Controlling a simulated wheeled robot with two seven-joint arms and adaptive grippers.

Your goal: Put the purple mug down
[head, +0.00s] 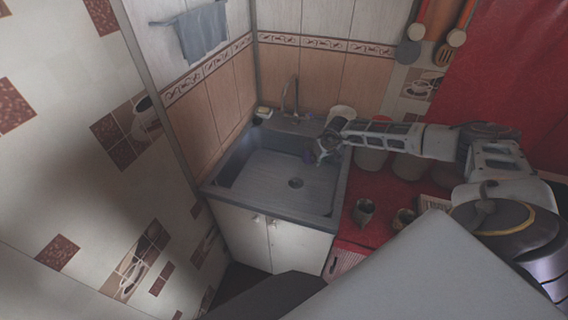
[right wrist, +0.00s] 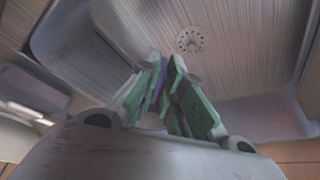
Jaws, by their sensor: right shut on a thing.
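The purple mug (head: 309,157) shows only as a small dark purple patch at the fingertips of my right gripper (head: 318,151) in the head view. My right gripper reaches in from the right over the right side of the grey sink (head: 262,178) and is shut on the mug. In the right wrist view a purple strip of the mug (right wrist: 158,82) shows between the green finger pads (right wrist: 163,85); the fingers hide most of it. The sink basin with its round drain (right wrist: 189,40) lies beyond the fingers. My left gripper is out of view.
A faucet (head: 290,98) and a soap dish (head: 264,112) stand at the sink's back edge. Pale containers (head: 371,158) stand right of the sink, under my right arm. Two dark cups (head: 364,211) (head: 404,218) stand on the red counter. The basin floor looks clear.

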